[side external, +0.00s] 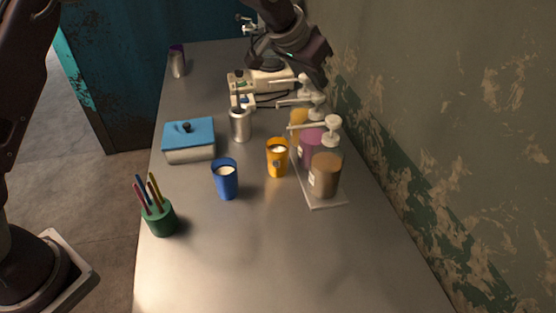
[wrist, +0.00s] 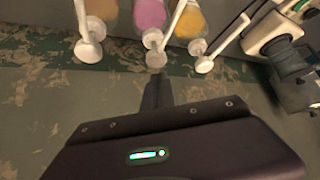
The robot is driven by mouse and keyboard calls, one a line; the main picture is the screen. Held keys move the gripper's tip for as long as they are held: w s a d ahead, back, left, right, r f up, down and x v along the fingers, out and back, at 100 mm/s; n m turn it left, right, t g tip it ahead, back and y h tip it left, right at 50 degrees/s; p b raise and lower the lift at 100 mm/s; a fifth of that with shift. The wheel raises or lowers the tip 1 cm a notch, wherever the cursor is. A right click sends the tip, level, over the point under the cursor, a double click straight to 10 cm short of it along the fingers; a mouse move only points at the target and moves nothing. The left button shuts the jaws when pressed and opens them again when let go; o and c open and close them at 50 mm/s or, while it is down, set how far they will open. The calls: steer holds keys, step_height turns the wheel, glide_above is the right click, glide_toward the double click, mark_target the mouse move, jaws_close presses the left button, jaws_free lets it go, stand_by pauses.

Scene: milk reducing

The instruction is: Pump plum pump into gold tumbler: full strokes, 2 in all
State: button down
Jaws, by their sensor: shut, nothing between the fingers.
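The plum pump (side external: 310,148) is the middle of three pump bottles in a row, with a white head (side external: 317,101) and a long spout pointing left. In the wrist view its plum body (wrist: 150,14) is at the top, with its white head (wrist: 156,58) just beyond my fingertips. The gold tumbler (side external: 277,162) stands upright left of the row with white content inside. My gripper (wrist: 157,78) is shut and empty, close to the plum head. I cannot tell whether they touch. In the side view my gripper is above the far end of the row, its fingertips unclear.
A brown pump (side external: 325,178) stands in front and a yellow pump (side external: 298,120) behind, on one tray (side external: 328,203). A blue tumbler (side external: 225,180), silver tumbler (side external: 240,126), blue-lidded box (side external: 190,150) and green pen cup (side external: 159,217) stand left. The wall is close at right.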

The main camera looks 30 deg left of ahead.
mark_target(319, 94)
steer(key=shift+f, duration=0.1)
stand_by(0.3)
steer(key=shift+f, duration=1.45)
steer(key=shift+r, duration=1.45)
steer(key=shift+f, duration=1.45)
steer(key=shift+r, duration=1.4)
